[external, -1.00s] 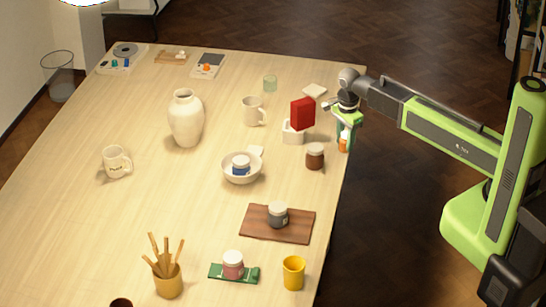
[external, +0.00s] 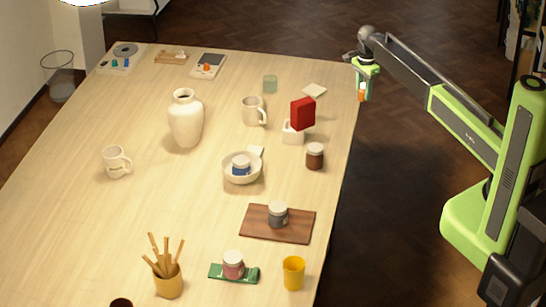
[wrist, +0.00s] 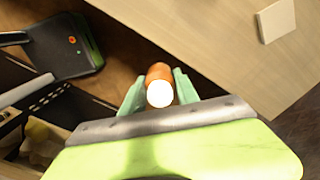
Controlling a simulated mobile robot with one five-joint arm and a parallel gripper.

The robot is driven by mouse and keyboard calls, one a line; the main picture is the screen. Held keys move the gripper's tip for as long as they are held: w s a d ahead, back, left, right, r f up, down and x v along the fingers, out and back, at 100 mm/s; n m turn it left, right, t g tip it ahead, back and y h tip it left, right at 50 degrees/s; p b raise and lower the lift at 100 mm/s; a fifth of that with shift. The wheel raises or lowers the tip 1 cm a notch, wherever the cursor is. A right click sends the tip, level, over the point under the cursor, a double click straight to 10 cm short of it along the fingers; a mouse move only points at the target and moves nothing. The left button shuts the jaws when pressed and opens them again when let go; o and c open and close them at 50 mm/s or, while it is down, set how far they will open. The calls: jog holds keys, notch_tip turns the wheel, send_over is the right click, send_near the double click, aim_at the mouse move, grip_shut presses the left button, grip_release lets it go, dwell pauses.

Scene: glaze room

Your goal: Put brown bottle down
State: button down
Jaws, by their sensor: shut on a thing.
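The brown bottle (external: 362,92) is small, orange-brown and has a white top. My gripper (external: 364,84) is shut on it, just off the table's right edge near the far right corner. In the wrist view the bottle (wrist: 158,78) sits between the two pale green fingers (wrist: 160,93), its white end towards the camera. It appears held clear of the table, with dark floor around it. The bottle's lower part is hidden in the wrist view.
The wooden table (external: 330,120) has a pale square tile (external: 314,90) near its right edge, also in the wrist view (wrist: 276,20).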

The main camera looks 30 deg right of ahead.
jog(key=w+a+f+b, duration=0.2)
jog(key=a, duration=0.1)
jog(key=w+a+f+b, duration=0.2)
jog(key=a, duration=0.1)
jog(key=w+a+f+b, duration=0.1)
jog(key=a+f+b, duration=0.1)
jog(key=a+f, duration=0.1)
jog(key=shift+w+a+b, duration=0.25)
jog(key=shift+w+b, duration=0.1)
jog(key=shift+w, duration=0.05)
jog(key=shift+w+a, duration=0.1)
jog(key=shift+a, duration=0.2)
notch_tip(320, 180, down, 4)
jog(key=b, duration=0.4)
jog(key=shift+f, duration=0.15)
jog(key=shift+r, duration=0.2)
jog(key=shift+f, duration=0.1)
jog(key=c, duration=0.9)
grip_release()
